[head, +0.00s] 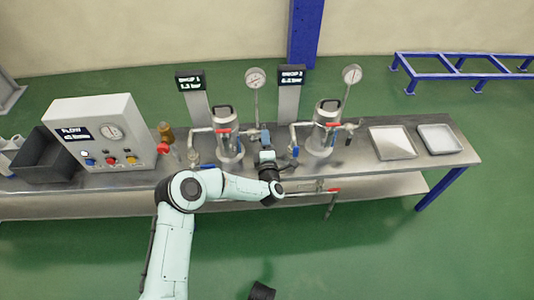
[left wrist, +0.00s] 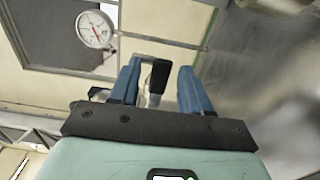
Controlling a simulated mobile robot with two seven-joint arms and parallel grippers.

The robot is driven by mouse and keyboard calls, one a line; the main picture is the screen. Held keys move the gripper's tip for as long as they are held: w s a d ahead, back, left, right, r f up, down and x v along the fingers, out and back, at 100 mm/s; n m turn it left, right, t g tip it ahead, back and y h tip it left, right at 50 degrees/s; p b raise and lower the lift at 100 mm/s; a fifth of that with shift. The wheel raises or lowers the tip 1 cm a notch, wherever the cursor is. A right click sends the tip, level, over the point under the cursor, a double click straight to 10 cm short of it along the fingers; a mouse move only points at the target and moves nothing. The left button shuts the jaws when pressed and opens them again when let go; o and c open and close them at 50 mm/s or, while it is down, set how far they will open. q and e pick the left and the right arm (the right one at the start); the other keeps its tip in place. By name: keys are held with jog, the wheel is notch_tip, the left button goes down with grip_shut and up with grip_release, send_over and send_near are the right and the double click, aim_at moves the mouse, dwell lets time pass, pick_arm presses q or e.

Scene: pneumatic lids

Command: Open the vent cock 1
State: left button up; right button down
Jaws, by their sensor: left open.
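My left gripper (head: 264,133) is over the bench between the two lidded vessels, to the right of the left vessel (head: 229,150). In the left wrist view its two blue fingers (left wrist: 159,72) are open. A black lever-like handle (left wrist: 159,76) on a pale metal stem (left wrist: 152,100) shows between the fingers, with a visible gap to the right finger. Contact with the left finger cannot be told. This handle may be vent cock 1; no label on it is readable. In the head view the arm and gripper hide that spot. My right gripper is not in view.
The right vessel (head: 321,140) stands close by on the bench. A gauge (head: 255,78) rises behind the gripper, between two display posts. A control box (head: 95,133) is at left; two shallow trays (head: 440,138) (head: 392,143) are at right. A red-handled valve (head: 333,190) is at the front edge.

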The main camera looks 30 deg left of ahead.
pick_arm(q)
jog(key=p+v, duration=0.2)
jog(key=v, duration=1)
jog(key=shift+s+p, duration=0.25)
jog(key=shift+p, duration=0.1)
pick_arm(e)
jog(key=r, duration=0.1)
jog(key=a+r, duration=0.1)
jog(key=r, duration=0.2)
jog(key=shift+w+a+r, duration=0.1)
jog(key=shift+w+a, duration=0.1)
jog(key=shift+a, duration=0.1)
pick_arm(q)
jog(key=shift+d, duration=0.1)
